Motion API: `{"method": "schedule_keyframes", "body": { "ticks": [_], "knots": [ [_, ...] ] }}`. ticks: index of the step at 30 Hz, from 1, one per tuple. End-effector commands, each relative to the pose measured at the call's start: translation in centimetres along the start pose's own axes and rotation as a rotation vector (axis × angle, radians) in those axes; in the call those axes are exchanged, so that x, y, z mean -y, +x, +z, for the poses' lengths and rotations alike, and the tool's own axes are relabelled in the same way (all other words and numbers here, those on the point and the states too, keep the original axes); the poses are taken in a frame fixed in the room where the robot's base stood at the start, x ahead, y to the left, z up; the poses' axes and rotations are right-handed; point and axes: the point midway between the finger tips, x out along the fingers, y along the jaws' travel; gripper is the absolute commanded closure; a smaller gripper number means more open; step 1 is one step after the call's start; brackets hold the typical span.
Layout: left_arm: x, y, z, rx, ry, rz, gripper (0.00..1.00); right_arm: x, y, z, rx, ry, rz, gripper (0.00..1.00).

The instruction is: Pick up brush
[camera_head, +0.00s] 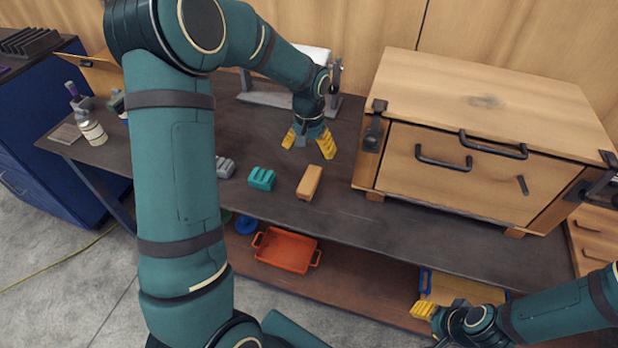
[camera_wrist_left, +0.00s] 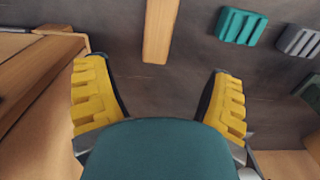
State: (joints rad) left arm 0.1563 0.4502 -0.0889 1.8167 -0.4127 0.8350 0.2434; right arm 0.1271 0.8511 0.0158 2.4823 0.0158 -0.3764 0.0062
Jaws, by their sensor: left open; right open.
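A long tan wooden block (camera_head: 309,182) lies on the dark workbench; it may be the brush, but no bristles show. It also shows in the left wrist view (camera_wrist_left: 160,28) at the top, ahead of the gap between my fingers. My left gripper (camera_head: 308,143) is open and empty above the bench, just behind the block and apart from it. Its yellow fingers frame bare bench in the left wrist view (camera_wrist_left: 158,85). My right gripper (camera_head: 425,309) is open and low at the bench's front right, away from the block.
A teal block (camera_head: 262,178) and a grey block (camera_head: 225,167) lie left of the tan one. A large wooden box (camera_head: 465,172) with black handles stands on the right. A spray bottle (camera_head: 90,127) stands at far left. An orange tray (camera_head: 286,250) sits on the lower shelf.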

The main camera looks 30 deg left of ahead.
Motion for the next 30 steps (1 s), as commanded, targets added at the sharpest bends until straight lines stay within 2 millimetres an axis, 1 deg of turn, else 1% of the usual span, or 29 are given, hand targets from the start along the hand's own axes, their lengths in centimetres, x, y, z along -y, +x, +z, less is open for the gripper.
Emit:
{"method": "schedule_keyframes", "body": {
  "ticks": [6, 10, 14, 20, 22, 30],
  "knots": [
    [0.0, 4.1, 0.1, 0.006, 0.0, -0.001, 0.17, -0.2, 0.5, 0.2, 0.004, 0.0, 0.0, 0.53],
    [0.0, 6.4, 0.1, 0.005, 0.0, 0.0, 0.17, -0.3, 0.7, 0.3, 0.007, -0.001, 0.0, 0.53],
    [0.0, 7.8, 0.1, 0.003, 0.0, 0.0, 0.17, -0.3, 0.8, 0.4, 0.008, -0.002, -0.001, 0.53],
    [-0.1, 8.6, 0.1, 0.002, 0.0, 0.0, 0.17, -0.3, 0.8, 0.4, 0.009, -0.002, -0.001, 0.53],
    [-0.1, 9.2, 0.1, 0.002, 0.0, 0.0, 0.17, -0.3, 0.9, 0.5, 0.009, -0.003, -0.001, 0.53],
    [-0.2, 13.0, 0.1, 0.003, -0.001, 0.001, 0.17, -0.5, 1.2, 0.6, 0.013, -0.004, -0.001, 0.53]
  ]
}}
